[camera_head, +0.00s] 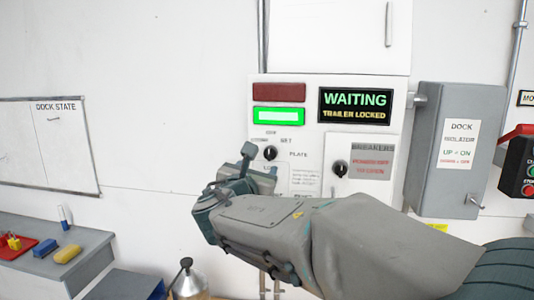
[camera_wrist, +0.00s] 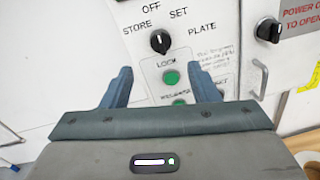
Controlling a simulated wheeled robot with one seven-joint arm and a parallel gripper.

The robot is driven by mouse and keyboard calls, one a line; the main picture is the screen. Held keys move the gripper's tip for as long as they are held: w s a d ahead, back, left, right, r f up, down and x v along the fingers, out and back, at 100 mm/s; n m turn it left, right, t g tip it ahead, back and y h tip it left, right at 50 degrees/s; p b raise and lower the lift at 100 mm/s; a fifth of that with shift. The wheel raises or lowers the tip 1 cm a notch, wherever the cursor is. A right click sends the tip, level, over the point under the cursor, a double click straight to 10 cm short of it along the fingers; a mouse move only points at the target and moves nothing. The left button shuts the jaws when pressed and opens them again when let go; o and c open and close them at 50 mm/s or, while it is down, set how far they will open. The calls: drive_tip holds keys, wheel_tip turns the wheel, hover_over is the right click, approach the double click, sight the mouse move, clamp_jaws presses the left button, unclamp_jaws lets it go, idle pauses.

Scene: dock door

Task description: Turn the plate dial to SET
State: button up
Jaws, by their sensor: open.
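The plate dial (camera_wrist: 160,41) is a round black knob with a white pointer mark on the white control panel. STORE, OFF and SET are printed around its upper side, with PLATE to its right. Its mark points about straight up, seemingly nearer OFF than SET; the exact setting is hard to read. The dial also shows in the head view (camera_head: 269,153), just beyond my gripper (camera_head: 238,170). In the wrist view my gripper (camera_wrist: 160,76) is open and empty. Its two fingers stand apart below the dial, either side of the green LOCK button (camera_wrist: 171,78), and the dial is not between them.
A second black knob (camera_head: 340,169) sits on the breaker door to the right. A screen (camera_head: 355,105) reads WAITING, TRAILER LOCKED. A green lamp (camera_head: 278,116) is lit. The grey isolator box (camera_head: 444,150) juts out at right. A grey bench (camera_head: 50,255) stands at left.

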sight(268, 156)
drive_tip(key=p+x, duration=0.3)
drive_tip(key=x, duration=0.7)
drive_tip(key=c, duration=1)
